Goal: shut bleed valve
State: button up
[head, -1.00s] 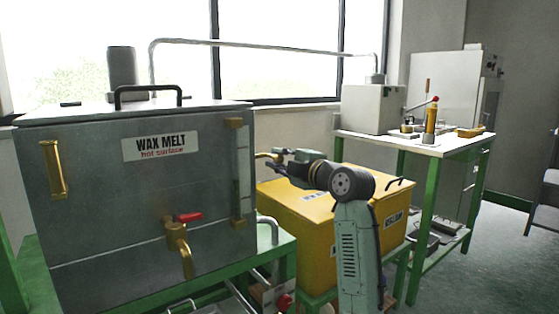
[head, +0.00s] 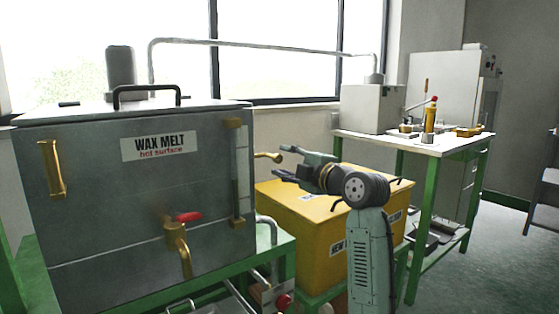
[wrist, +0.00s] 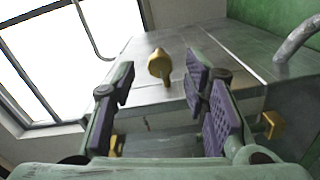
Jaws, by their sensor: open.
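A brass fitting (head: 268,156) sticks out from the right side of the grey wax melt tank (head: 90,225). It is probably the bleed valve, but no label shows on it. In the wrist view it is a brass knob (wrist: 158,64) on a short stem, seen beyond and between my fingers. My gripper (head: 282,162) is open and empty just right of the fitting, pointing at the tank. In the wrist view my gripper (wrist: 160,84) has a finger on either side with a wide gap. I see no contact with the brass fitting.
A brass tap with a red handle (head: 188,217) is on the tank's front. A brass-bracketed gauge (head: 243,175) lines its right edge. A yellow box (head: 300,228) stands below my gripper. A bent pipe (wrist: 296,38) is at the wrist view's upper right.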

jog(key=v, duration=0.8)
jog(key=shift+s, duration=0.2)
jog(key=shift+d, duration=0.15)
